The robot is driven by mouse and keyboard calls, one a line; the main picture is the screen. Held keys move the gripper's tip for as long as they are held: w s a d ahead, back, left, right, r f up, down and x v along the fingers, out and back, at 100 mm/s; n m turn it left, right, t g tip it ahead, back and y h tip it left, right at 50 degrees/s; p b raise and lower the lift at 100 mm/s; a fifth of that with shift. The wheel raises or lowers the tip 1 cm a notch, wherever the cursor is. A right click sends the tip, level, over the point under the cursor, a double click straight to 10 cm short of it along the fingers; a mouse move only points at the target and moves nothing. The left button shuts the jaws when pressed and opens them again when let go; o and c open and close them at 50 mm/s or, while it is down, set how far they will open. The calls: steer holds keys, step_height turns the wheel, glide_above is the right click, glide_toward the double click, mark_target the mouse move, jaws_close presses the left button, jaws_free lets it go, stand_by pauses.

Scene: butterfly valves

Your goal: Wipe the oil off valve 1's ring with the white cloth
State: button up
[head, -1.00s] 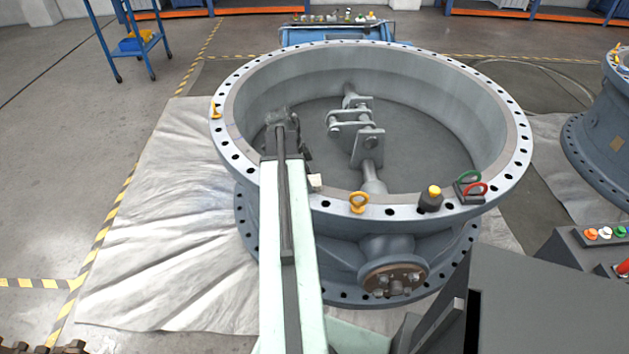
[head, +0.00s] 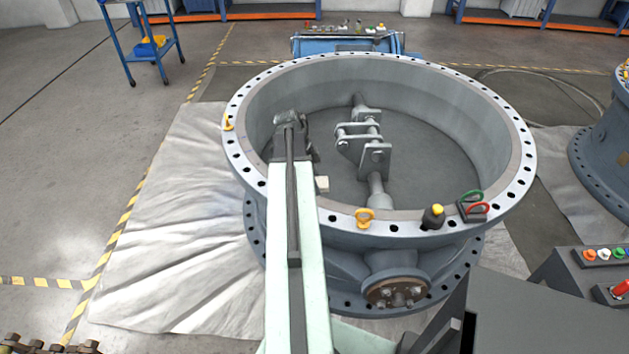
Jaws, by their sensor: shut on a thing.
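Valve 1 looks to be the large grey valve in the middle; its broad flange ring (head: 512,196) faces up, with bolt holes and a brownish inner band. I cannot make out oil on the ring; part of the near left rim is behind my arm. A small off-white piece, seemingly the white cloth (head: 322,184), shows just right of my arm, over the valve's opening near the inner front rim. My gripper (head: 317,172) is mostly hidden by my arm and appears shut on that cloth. I cannot tell whether the cloth touches the valve.
A yellow eyebolt (head: 365,217), a dark bottle with a yellow cap (head: 433,216) and a holder with green and red rings (head: 473,205) stand on the front rim. Another yellow eyebolt (head: 229,123) is at the left. A shaft with linkage (head: 375,160) crosses the opening.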

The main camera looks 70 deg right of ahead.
step_height(320, 180, up, 3)
steer(key=p, duration=0.3)
steer(key=shift+r, duration=0.1)
stand_by(0.3)
